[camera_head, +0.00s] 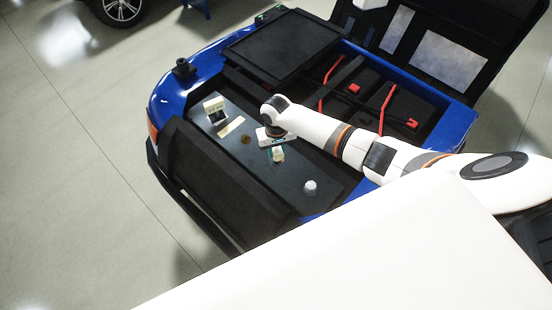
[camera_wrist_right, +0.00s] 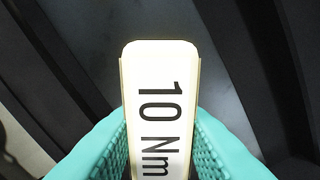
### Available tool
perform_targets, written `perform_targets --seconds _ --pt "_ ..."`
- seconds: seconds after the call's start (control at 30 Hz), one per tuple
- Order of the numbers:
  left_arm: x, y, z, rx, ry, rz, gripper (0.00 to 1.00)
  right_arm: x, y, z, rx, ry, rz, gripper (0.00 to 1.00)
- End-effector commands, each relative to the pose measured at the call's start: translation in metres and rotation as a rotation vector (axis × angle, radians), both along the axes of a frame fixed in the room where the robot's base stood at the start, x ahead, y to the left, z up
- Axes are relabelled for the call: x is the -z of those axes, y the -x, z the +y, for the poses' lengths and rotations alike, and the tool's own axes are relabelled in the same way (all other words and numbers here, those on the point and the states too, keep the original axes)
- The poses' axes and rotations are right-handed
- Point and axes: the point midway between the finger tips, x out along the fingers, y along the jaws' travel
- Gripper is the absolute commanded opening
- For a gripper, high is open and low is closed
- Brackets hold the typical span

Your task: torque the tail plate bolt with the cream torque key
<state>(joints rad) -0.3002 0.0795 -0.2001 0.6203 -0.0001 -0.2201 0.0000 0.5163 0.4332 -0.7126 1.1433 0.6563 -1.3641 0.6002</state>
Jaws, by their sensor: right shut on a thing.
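The cream torque key (camera_wrist_right: 160,110), marked "10 Nm", stands between the teal fingers of my right gripper (camera_wrist_right: 160,135), which is shut on it. In the head view the right gripper (camera_head: 279,144) is over the dark grey plate (camera_head: 232,149) at the back of the blue car, and the cream end of the key (camera_head: 278,156) shows just below it. The key's lower end is hidden, so I cannot tell whether it touches anything. A small brownish round piece (camera_head: 246,140) lies on the plate left of the gripper; I cannot tell whether it is the bolt. My left gripper is not in view.
On the plate are a cream and black block (camera_head: 214,109), a flat cream strip (camera_head: 231,126) and a pale round knob (camera_head: 310,187). A black raised panel (camera_head: 285,45) and red-handled bays (camera_head: 388,97) lie behind.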

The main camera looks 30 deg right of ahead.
Motion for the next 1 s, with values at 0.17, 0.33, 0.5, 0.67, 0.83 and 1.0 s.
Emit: perform_targets --seconds 0.17,0.33,0.5,0.67,0.83,1.0 --pt "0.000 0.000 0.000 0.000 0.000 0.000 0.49 0.002 0.002 0.000 0.010 0.000 0.005 0.00" --pt "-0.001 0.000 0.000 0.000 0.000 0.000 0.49 0.002 0.002 0.000 0.012 0.000 0.005 0.00" --pt "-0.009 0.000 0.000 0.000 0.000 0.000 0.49 0.000 0.002 0.001 0.079 -0.002 0.007 0.00" --pt "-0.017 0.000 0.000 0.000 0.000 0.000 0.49 0.000 0.002 0.002 0.179 -0.003 0.007 0.00" --pt "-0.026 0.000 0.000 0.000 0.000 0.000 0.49 0.000 0.002 0.003 0.290 -0.001 0.008 0.00" --pt "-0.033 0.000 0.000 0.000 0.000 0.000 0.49 0.001 0.002 0.003 0.399 -0.001 0.008 0.00"
